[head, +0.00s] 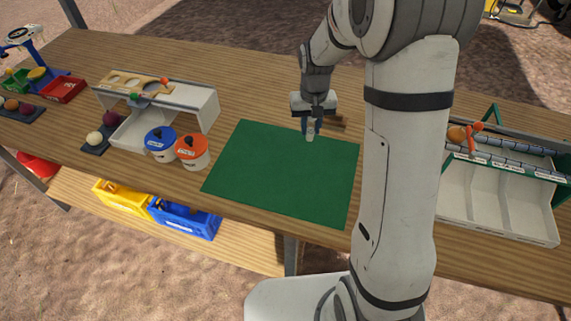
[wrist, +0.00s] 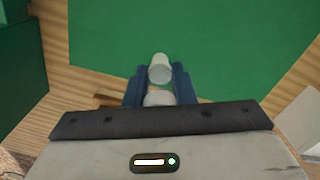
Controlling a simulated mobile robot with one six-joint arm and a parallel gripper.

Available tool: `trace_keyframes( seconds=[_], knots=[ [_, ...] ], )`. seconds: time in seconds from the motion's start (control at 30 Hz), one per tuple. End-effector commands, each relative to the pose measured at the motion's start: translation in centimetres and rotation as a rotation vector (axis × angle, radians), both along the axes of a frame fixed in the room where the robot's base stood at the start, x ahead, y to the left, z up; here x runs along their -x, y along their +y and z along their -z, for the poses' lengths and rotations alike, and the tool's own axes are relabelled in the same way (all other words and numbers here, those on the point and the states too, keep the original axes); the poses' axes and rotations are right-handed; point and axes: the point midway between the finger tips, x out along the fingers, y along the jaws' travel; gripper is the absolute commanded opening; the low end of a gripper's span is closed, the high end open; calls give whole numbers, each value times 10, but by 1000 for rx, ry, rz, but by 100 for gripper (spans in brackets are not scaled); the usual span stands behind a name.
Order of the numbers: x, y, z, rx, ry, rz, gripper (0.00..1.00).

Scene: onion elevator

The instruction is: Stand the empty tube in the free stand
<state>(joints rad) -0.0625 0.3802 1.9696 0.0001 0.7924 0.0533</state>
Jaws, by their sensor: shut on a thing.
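My gripper (head: 310,127) points down at the far edge of the green mat (head: 285,172). Its blue fingers (wrist: 160,85) are shut on a pale, whitish tube (wrist: 160,68), whose end also shows below the fingers in the head view (head: 310,134). The tube looks roughly upright; I cannot tell whether its end touches anything. A brown wooden piece (head: 335,120) lies just right of the gripper, partly hidden by it. A bit of brown wood also shows left of the fingers in the wrist view (wrist: 106,101). I cannot tell whether this is the free stand.
Blue-lidded (head: 160,143) and orange-lidded (head: 192,151) pots stand left of the mat, before a white sorter (head: 190,99). A white compartmented rack (head: 500,205) is at right, partly behind my arm. Most of the mat is clear.

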Motion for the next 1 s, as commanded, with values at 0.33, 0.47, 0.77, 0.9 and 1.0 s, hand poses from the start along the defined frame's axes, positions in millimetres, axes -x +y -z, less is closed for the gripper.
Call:
trace_keyframes(
  seconds=[0.33,0.47,0.77,0.9,1.0],
  knots=[
    [39,72,-32,1,2,0,0],
    [40,73,-7,1,5,3,0],
    [39,72,25,0,1,3,0],
    [40,72,44,1,4,3,0],
    [39,72,57,1,3,3,0]
  ],
)
